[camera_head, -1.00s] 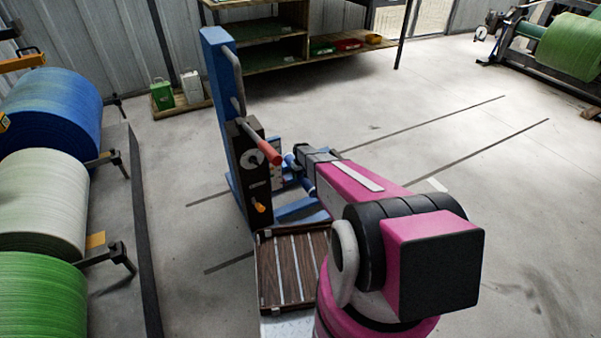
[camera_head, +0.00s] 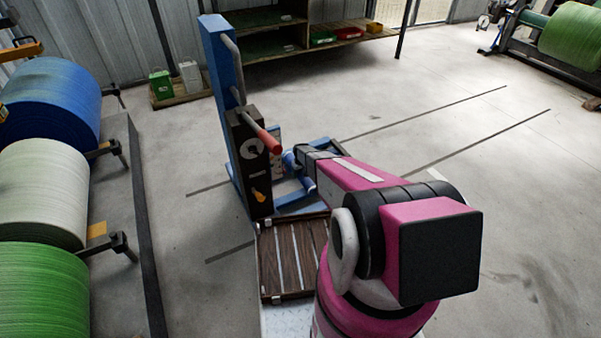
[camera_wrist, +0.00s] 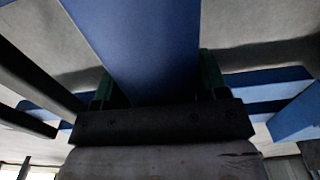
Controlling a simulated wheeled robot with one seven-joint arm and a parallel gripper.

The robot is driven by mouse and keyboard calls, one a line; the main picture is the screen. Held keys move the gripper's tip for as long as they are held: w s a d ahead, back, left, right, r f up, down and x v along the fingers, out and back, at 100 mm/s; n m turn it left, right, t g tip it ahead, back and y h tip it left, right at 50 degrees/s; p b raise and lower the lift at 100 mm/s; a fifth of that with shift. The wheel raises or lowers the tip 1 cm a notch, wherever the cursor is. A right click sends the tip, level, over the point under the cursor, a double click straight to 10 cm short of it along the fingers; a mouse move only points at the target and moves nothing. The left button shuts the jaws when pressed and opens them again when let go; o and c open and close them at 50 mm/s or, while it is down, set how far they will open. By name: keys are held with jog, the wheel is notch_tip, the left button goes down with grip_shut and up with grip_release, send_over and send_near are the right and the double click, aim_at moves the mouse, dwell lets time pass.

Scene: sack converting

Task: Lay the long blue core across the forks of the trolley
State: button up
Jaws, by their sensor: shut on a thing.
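The long blue core (camera_wrist: 140,45) fills the middle of the wrist view, between the green fingers of my gripper (camera_wrist: 155,82), which is shut on it. The trolley (camera_head: 222,90) stands ahead in the head view, with a blue mast, a dark box and a red-gripped handle. Its blue base and forks (camera_head: 310,205) show low beside my arm. Blue bars (camera_wrist: 262,88) lie beyond the core in the wrist view. My arm hides the gripper and most of the core in the head view. I cannot tell whether the core touches the forks.
A slatted wooden deck (camera_head: 290,265) lies in front of the trolley. Shelves (camera_head: 270,40) stand at the back, and a machine with a green roll (camera_head: 570,35) at far right. The right floor is clear.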

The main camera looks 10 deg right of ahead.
jog(key=shift+f, duration=0.35)
dwell(0.5)
jog(key=o, duration=1.3)
notch_tip(320, 180, up, 11)
jog(key=shift+f, duration=0.1)
